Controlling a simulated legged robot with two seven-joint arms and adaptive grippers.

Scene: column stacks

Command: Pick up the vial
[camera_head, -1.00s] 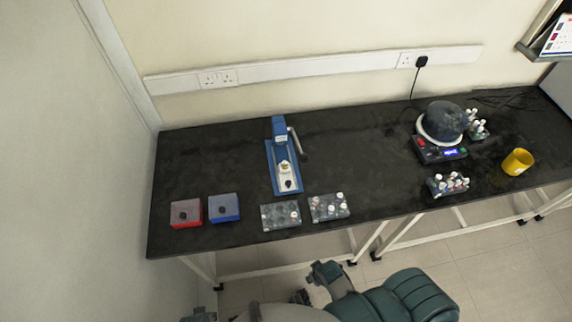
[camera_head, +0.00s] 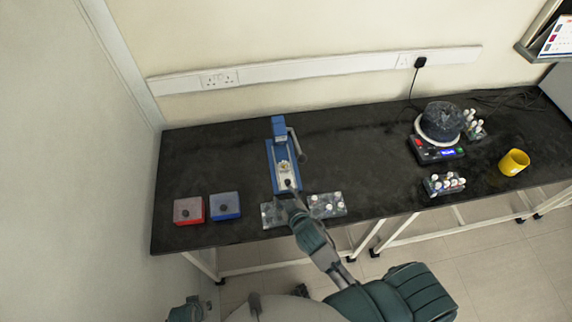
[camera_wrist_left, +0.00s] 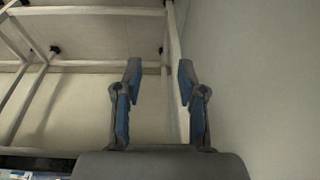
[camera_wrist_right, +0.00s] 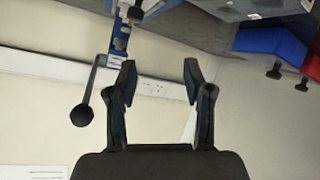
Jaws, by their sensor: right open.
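Small white-capped vials (camera_head: 328,208) stand in the right-hand grey rack (camera_head: 317,212) at the table's front edge. The left-hand rack (camera_head: 267,220) beside it is partly hidden by my right arm, and no vial shows in it now. My right gripper (camera_head: 284,202) is over that rack, just in front of the blue press. In the right wrist view its fingers (camera_wrist_right: 158,80) are apart with nothing between them. My left gripper (camera_wrist_left: 158,75) is open and empty, well away from the racks. Which vial is meant cannot be told.
The blue press (camera_head: 271,155) with a side lever stands behind the racks. Red (camera_head: 188,210) and blue (camera_head: 225,205) boxes sit to the left. The table's middle is clear.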

